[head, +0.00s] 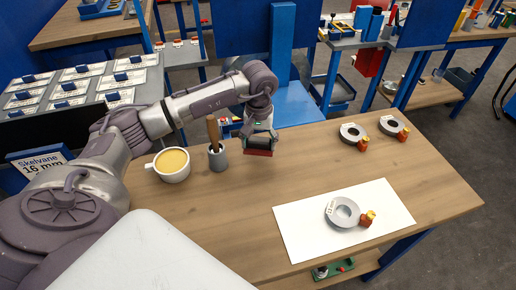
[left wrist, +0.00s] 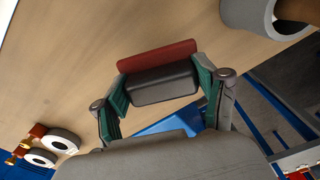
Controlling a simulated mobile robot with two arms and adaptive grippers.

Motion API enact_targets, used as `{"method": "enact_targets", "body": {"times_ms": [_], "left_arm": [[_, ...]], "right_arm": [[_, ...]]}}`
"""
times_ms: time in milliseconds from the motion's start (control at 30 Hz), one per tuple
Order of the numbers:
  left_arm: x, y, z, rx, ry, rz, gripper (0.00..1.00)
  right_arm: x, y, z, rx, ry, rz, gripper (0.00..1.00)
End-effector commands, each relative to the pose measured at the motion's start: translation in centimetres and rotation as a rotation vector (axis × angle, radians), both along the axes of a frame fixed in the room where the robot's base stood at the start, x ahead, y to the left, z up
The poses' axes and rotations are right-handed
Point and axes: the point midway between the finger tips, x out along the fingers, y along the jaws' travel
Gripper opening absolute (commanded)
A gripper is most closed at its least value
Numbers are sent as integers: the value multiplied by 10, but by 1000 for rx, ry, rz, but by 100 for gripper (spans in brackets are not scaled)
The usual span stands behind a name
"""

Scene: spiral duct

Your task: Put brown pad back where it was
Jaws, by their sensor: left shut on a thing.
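My left gripper (head: 262,140) is shut on the brown pad (head: 258,152), near the table's far edge. In the left wrist view, the pad (left wrist: 157,56) shows as a reddish-brown slab along a dark grey block (left wrist: 160,86). The green-lined fingers of the gripper (left wrist: 160,95) press on the block's two ends. The pad looks to be just above or at the wooden tabletop (head: 225,205); I cannot tell if it touches. My right gripper is not in view.
A grey cup (head: 218,160) with a brown handle and a white mug (head: 172,175) of yellow stuff stand left of the gripper. A white sheet (head: 290,215) holds a grey ring (head: 332,218) and a red-yellow fitting. Two more rings lie at far right. The table's middle is clear.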

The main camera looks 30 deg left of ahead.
Motion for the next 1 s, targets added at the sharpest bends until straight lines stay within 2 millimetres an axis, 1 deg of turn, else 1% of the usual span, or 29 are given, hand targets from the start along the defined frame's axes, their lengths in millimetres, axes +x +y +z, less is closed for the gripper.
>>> {"method": "enact_targets", "body": {"times_ms": [67, 167, 300, 400, 633, 767, 800, 867, 900, 933, 1000], "left_arm": [[-1, 2, -2, 0, 0, 0, 16], [-2, 2, -11, -1, 2, 0, 16], [-2, 1, -31, -2, 4, 0, 16], [-1, 2, -40, -1, 0, 0, 16], [-1, 2, -42, 0, -1, 0, 16], [-1, 2, -46, 0, -2, -1, 16], [-1, 2, -45, 0, -1, -1, 78], [-1, 2, -45, 0, -1, 0, 88], [-1, 2, -45, 0, -1, 0, 95], [-1, 2, -45, 0, -1, -1, 97], [-1, 2, -45, 0, -1, -1, 97]], "right_arm": [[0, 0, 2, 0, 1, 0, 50], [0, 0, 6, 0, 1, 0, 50], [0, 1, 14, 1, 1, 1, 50], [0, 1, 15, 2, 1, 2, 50], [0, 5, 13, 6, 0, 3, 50], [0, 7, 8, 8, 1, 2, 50], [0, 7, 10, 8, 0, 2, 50], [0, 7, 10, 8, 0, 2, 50], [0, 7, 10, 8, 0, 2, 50], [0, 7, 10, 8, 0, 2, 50], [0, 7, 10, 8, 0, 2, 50]]}}
